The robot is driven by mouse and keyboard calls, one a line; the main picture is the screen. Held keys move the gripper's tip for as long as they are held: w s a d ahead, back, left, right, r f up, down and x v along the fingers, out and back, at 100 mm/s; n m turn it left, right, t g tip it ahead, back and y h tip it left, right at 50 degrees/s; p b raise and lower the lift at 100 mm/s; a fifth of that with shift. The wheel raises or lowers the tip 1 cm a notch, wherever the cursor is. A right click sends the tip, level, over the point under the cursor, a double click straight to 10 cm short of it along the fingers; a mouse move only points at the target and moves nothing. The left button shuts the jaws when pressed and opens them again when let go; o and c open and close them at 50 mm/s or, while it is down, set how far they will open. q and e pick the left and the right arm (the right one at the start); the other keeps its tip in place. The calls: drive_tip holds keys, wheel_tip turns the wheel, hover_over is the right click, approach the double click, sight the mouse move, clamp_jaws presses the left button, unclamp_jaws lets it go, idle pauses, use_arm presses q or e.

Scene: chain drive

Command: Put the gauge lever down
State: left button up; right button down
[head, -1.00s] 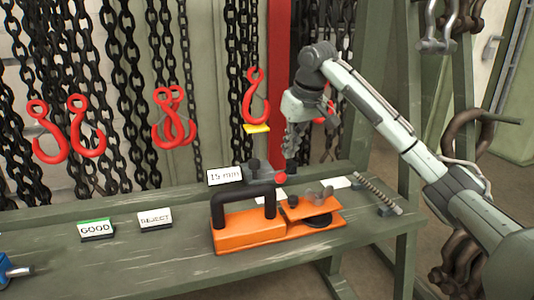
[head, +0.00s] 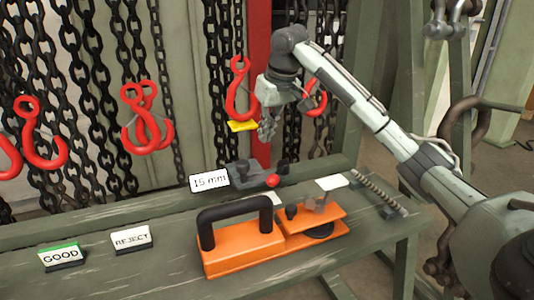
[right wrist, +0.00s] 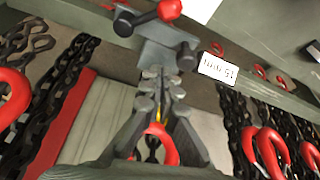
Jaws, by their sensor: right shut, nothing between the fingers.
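The gauge (head: 243,180) is a small dark fixture beside the "15 mm" card, at the back of the green bench. Its lever ends in a red ball (head: 271,181), low at the gauge's front. In the right wrist view the dark lever bar (right wrist: 140,19) with its red ball (right wrist: 169,10) lies across the grey gauge plate (right wrist: 150,52). My right gripper (head: 267,136) is shut and empty, above the gauge and apart from it. The wrist view shows its closed fingertips (right wrist: 157,72) pointing toward the gauge plate. My left gripper is not in view.
An orange block with a black handle (head: 240,246) stands in front of the gauge. "GOOD" (head: 61,256) and "REJECT" (head: 132,239) cards stand left. A threaded rod (head: 378,192) lies right. Chains and red hooks (head: 147,118) hang behind; the bench's left front is clear.

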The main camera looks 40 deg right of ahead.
drive_tip(key=x, duration=0.9)
drive_tip(key=shift+f, duration=0.4)
drive_tip(key=shift+s+f, duration=0.1)
drive_tip(key=shift+s, duration=1.55)
drive_tip(key=shift+s+a+f, duration=0.1)
drive_tip(key=shift+s, duration=0.1)
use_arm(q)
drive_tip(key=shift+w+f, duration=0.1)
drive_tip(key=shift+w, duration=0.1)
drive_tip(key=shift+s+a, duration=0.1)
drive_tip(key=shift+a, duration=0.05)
